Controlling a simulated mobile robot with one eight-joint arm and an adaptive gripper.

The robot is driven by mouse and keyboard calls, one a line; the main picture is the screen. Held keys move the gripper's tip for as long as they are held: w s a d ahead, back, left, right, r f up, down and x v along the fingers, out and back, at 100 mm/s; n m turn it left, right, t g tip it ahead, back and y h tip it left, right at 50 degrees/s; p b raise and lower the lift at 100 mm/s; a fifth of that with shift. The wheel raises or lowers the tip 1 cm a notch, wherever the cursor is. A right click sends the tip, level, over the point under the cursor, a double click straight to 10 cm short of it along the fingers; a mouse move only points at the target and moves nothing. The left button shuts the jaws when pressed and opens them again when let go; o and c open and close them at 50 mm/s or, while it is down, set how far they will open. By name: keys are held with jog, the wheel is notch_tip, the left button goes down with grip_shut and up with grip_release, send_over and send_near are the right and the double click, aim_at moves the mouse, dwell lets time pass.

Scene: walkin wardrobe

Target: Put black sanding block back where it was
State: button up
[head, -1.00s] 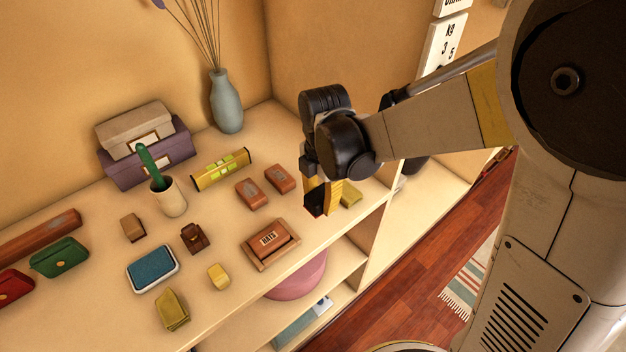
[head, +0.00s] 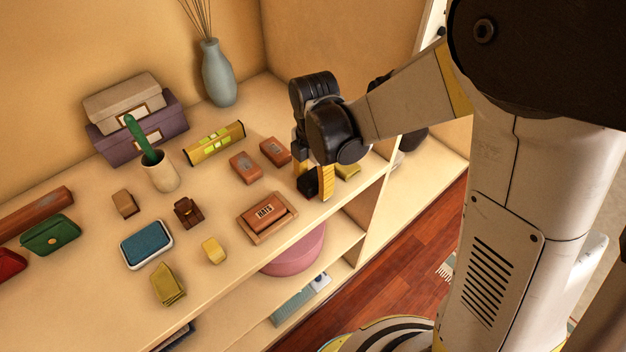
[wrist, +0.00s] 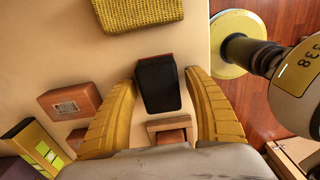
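The black sanding block (wrist: 158,84) is between the two yellow fingers of my gripper (wrist: 160,76) in the wrist view. A reddish-brown edge shows at its far end. The left fingertip meets its side; a thin gap seems to show at the right one. In the head view the block (head: 308,184) sits at the fingertips of my gripper (head: 314,180), low over the right part of the shelf top (head: 215,285). My gripper appears shut on it. Whether its underside touches the shelf is hard to tell.
An olive sponge (head: 347,171) lies just beyond the gripper. A wooden brush in a tray (head: 268,216) is to its left, with two reddish blocks (head: 245,167) (head: 275,151) behind. The shelf's front edge is close on the right.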

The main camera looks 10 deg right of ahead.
aim_at(313, 177)
jog(key=shift+r, duration=0.15)
notch_tip(313, 177, up, 12)
jog(key=p, duration=0.5)
jog(key=s+d+r+m+t, duration=0.3)
jog(key=s+d+r+m, duration=0.1)
jog(key=m, duration=0.8)
jog(key=s+d+r+m+t, duration=0.4)
jog(key=s+d+m, duration=0.2)
jog(key=d+m, duration=0.3)
jog(key=m, duration=0.3)
jog(key=shift+s+d+m, duration=0.25)
jog(key=shift+s+m, duration=0.15)
